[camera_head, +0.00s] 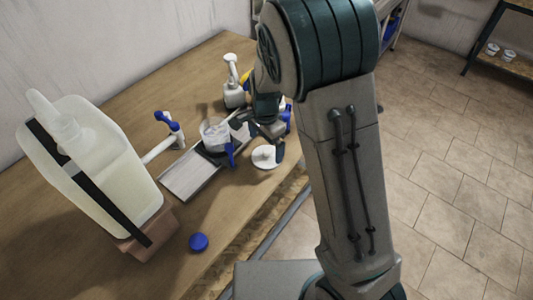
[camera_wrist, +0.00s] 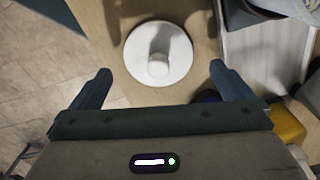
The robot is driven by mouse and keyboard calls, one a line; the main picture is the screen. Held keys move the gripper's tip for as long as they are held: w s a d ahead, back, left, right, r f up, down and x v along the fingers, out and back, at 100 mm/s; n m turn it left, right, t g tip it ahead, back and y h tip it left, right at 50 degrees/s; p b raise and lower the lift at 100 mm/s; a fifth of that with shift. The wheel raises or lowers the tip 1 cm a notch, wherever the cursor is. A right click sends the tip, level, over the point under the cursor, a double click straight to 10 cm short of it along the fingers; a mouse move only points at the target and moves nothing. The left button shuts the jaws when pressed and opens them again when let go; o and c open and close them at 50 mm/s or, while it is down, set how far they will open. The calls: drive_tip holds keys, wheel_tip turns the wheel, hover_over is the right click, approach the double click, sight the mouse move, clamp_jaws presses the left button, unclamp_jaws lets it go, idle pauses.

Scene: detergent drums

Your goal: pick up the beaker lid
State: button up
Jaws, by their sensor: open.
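The beaker lid (camera_head: 266,158) is a white disc with a raised knob, lying on the wooden table near its front edge. In the wrist view the lid (camera_wrist: 176,62) lies ahead of and between my two fingers, its knob near the centre. My gripper (camera_wrist: 160,88) is open and empty, with one finger on each side. In the head view my gripper (camera_head: 268,136) hangs just above and beside the lid. I cannot tell the exact height gap. The clear beaker (camera_head: 214,130) with a blue handle stands on a dark scale to the left of the lid.
A large translucent drum (camera_head: 115,165) stands on a brown stand at left. A blue cap (camera_head: 199,242) lies near the front edge. The table edge is close to the lid.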

sight(267, 149)
wheel_tip(267, 149, down, 4)
drive_tip(key=shift+d, duration=0.15)
drive_tip(key=c, duration=0.7)
drive_tip(key=shift+r, duration=0.1)
drive_tip(key=shift+c, duration=0.2)
